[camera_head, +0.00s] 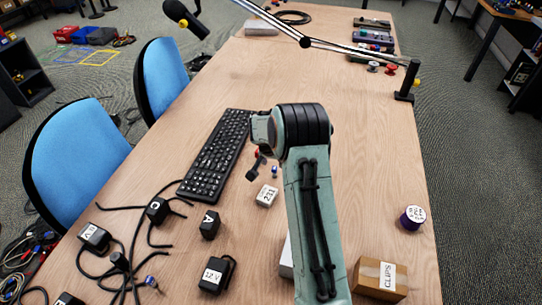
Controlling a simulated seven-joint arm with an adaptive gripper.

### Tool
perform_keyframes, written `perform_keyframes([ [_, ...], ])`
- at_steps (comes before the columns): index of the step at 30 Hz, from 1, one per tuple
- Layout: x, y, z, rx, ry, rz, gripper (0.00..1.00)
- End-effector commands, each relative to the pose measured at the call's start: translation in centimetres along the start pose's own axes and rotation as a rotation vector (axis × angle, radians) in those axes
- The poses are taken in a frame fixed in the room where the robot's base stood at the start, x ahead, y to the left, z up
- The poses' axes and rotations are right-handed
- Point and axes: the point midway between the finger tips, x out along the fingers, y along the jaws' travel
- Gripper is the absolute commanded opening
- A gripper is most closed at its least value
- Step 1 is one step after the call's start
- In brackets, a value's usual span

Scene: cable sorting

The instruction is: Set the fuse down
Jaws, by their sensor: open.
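My gripper (257,166) is over the table, just right of the keyboard, partly hidden behind my own wrist. It is open. A small red piece (257,152) shows beside the gripper; I cannot tell whether it touches the fingers. A small blue piece (275,172) is just right of the fingertips. Either could be the fuse, but they are too small to tell. No object is clearly seen between the fingers.
A small white labelled block (267,196) lies just below my gripper. The black keyboard (216,157) is to the left. Black adapters and cables (118,260) crowd the lower left. A cardboard CLIPS box (379,278) and purple tape roll (412,218) are right. The table's right middle is clear.

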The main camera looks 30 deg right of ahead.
Motion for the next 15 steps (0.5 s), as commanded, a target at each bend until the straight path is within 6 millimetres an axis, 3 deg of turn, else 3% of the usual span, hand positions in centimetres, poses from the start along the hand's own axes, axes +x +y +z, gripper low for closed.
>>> perform_keyframes([
  [6,-4.5,-0.1,-0.1,-0.002,0.003,-0.002,0.42],
  [15,-6.5,-0.1,0.2,-0.008,-0.002,-0.002,0.42],
])
